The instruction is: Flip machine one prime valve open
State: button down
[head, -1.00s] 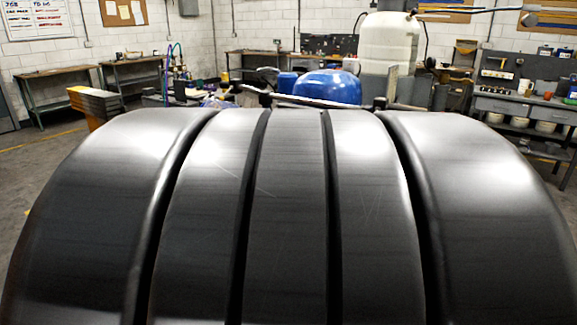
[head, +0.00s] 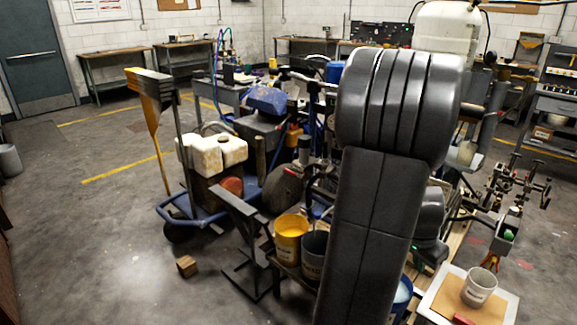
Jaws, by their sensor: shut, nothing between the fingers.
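A line striper machine with a blue frame (head: 205,217) stands in the middle of the room, left of my arm. It carries a white tank (head: 212,153) and an engine with a blue cover (head: 268,100). I cannot tell which machine is number one, and I cannot make out a prime valve. My dark, ribbed arm fills the centre right and hides part of the machinery behind it. My gripper is not visible.
A yellow bucket (head: 291,238) and a dark bucket (head: 313,254) stand beside my arm. A small wooden block (head: 186,266) lies on the floor. A white board (head: 480,292) with a cup (head: 479,287) is at lower right. The left floor is mostly clear.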

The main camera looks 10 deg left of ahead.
aim_at(288, 171)
jog(key=i+j+u, duration=0.15)
jog(key=i+j, duration=0.2)
jog(key=i+j+u, duration=0.1)
jog(key=i+j, duration=0.2)
jog(key=i, duration=0.3)
jog(key=i+j+u, duration=0.15)
jog(key=i+j, duration=0.15)
jog(key=i, duration=0.2)
jog(key=i+j+u, duration=0.1)
jog(key=i, duration=0.4)
jog(key=j, duration=0.1)
